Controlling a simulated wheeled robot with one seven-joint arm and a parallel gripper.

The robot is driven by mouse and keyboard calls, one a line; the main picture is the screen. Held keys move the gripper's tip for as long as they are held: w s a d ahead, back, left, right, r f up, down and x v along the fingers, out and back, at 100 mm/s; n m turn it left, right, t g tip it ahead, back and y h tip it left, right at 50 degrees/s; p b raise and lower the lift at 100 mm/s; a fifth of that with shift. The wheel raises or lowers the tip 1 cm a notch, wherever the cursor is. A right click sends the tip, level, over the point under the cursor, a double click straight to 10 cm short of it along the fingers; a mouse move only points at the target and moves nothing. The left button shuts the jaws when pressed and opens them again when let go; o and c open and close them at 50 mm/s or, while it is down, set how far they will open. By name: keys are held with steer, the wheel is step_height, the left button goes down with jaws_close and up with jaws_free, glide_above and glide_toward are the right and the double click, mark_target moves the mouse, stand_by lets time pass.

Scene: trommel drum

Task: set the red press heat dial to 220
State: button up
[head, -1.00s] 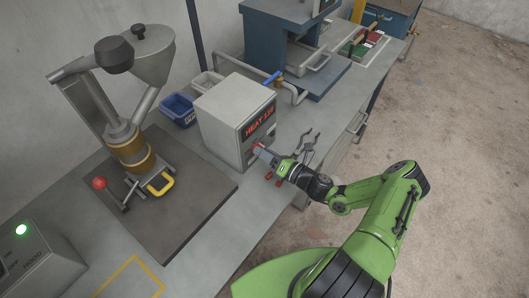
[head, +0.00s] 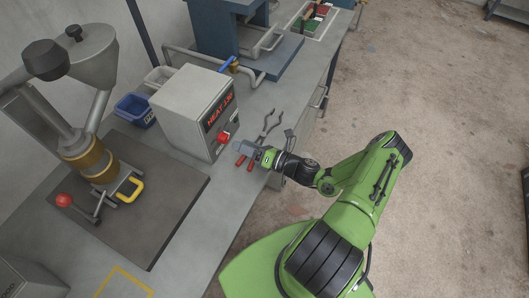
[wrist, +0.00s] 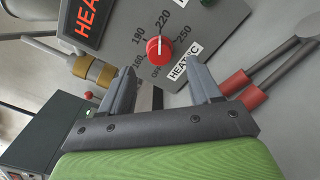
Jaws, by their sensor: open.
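The red heat dial (head: 223,137) is on the front of a grey control box (head: 181,104). In the wrist view the red dial (wrist: 159,48) has a white pointer mark, with 160, 190, 220, 250 and OFF printed around it. The pointer aims roughly between 190 and 220; its exact setting is hard to tell. The red display (head: 219,111) reads HEAT and a number that looks like 190 but is too small to be sure. My gripper (head: 240,147) is open and empty, in front of the dial and apart from it. Its two fingers (wrist: 160,78) show below the dial in the wrist view.
Pliers with red handles (head: 258,140) lie on the bench right beside my gripper. A grey and brass press with a red-knobbed lever (head: 65,200) stands at left. A blue bin (head: 135,109) is behind the box. A blue machine (head: 230,35) stands farther back.

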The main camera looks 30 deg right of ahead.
steer(key=v, duration=1)
steer(key=shift+s, duration=0.2)
steer(key=shift+d, duration=0.1)
steer(key=s+a+r+m+g+h, duration=0.3)
steer(key=s+r+m, duration=0.2)
steer(key=r+m, duration=0.4)
steer(key=s+a+r+m+g+h, duration=0.3)
steer(key=r+m, duration=0.6)
steer(key=m, duration=0.4)
steer(key=s+a+r+m+g+h, duration=0.3)
steer(key=s+r+m+h, duration=0.1)
steer(key=s+r+m, duration=0.3)
step_height(320, 180, up, 2)
steer(key=m, duration=0.4)
steer(key=shift+s+a+r+m+h, duration=0.15)
steer(key=shift+s+a+m+h, duration=0.15)
steer(key=shift+m, duration=0.1)
